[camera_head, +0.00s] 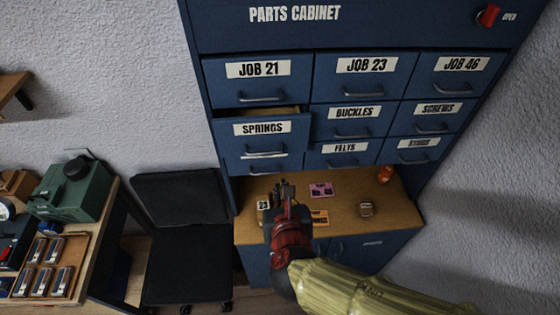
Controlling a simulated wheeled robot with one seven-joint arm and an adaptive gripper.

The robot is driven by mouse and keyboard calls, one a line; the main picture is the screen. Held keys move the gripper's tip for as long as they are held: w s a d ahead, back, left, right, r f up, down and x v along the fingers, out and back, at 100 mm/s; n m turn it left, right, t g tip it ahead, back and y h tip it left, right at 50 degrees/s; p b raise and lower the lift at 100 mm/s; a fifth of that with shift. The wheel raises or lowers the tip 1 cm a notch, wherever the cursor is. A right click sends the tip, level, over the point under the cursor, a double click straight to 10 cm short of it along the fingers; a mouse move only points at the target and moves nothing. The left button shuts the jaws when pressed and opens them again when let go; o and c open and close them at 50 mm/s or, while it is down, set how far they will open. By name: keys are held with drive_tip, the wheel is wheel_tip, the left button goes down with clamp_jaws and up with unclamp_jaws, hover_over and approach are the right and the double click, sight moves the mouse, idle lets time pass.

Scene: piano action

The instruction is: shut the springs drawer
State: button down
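The springs drawer (242,142) is in the left column of the blue parts cabinet (440,22), below the JOB 21 drawer. It is pulled partly out: its front stands forward of its neighbours and a strip of its open inside shows above the label. Its metal handle (265,154) is on the lower part of the front. My gripper (284,185) is below that handle in the picture, over the cabinet's wooden ledge, and seems apart from the drawer. Its fingers are small and dark, and whether they are open or shut is unclear.
The JOB 21 (228,88), JOB 23, buckles and screws drawers look shut. The wooden ledge (395,212) holds a pink card (321,190), an orange card (320,217), a small jar (366,208) and an orange item (385,174). A black chair (188,262) stands at left.

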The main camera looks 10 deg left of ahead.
sight(276, 149)
drive_tip(key=w+r+x, duration=0.1)
drive_tip(key=x, duration=1.2)
drive_tip(key=shift+w+r, duration=0.2)
drive_tip(key=shift+r, duration=0.1)
drive_tip(key=shift+a+b, duration=0.1)
drive_tip(key=shift+b, duration=0.2)
drive_tip(key=w+b, duration=0.1)
drive_tip(key=w, duration=0.1)
drive_tip(key=w+a+b, duration=0.1)
drive_tip(key=w+b, duration=0.1)
drive_tip(key=shift+w+f, duration=0.15)
drive_tip(key=shift+w, duration=0.25)
drive_tip(key=shift+r, duration=0.25)
drive_tip(key=shift+r, duration=0.1)
